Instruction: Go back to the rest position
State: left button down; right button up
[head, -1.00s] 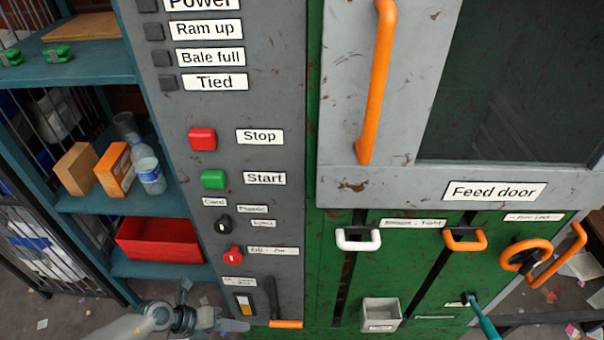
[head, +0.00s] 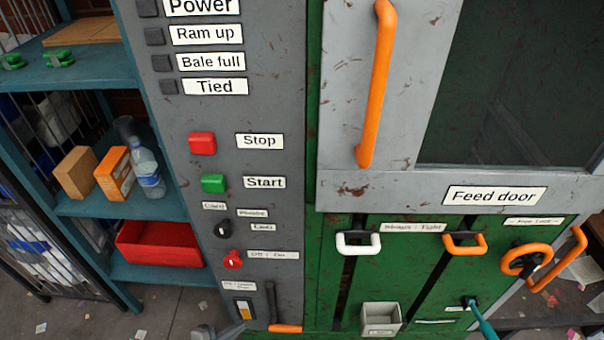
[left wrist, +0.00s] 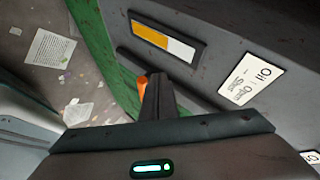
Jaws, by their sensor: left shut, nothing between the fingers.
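My left gripper (head: 238,331) shows at the bottom edge of the head view, just left of the black lever with an orange grip (head: 285,328). It is shut and empty. In the left wrist view its dark fingers (left wrist: 160,95) are closed together, in front of the grey panel. A bit of orange shows beside the fingertips there. Whether the gripper touches the lever I cannot tell. Most of my left arm is below the head view. My right gripper is not in view.
The grey control panel (head: 165,120) has buttons and small knobs. The green machine with its feed door handle (head: 377,85) stands at right. A teal shelf (head: 90,205) at left holds boxes, a bottle and a red bin (head: 160,244). Paper scraps lie on the floor.

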pick_arm(q)
jog(key=s+a+f+n+g+y, duration=0.1)
jog(key=s+a+f+n+y, duration=0.2)
jog(key=s+f+n, duration=0.3)
jog(key=s+a+f+n+g+y, duration=0.1)
jog(key=s+a+f+n+y, duration=0.25)
jog(key=s+f, duration=0.55)
jog(key=s+d+f+n+g, duration=0.1)
jog(key=s+f+n+g, duration=0.1)
jog(key=s, duration=0.8)
jog(key=s+d+f+n+g, duration=0.2)
jog(key=s+f+n, duration=0.3)
jog(key=s, duration=0.4)
jog(key=shift+s+g, duration=0.35)
jog(key=shift+g, duration=0.05)
jog(key=shift+w+d, duration=0.1)
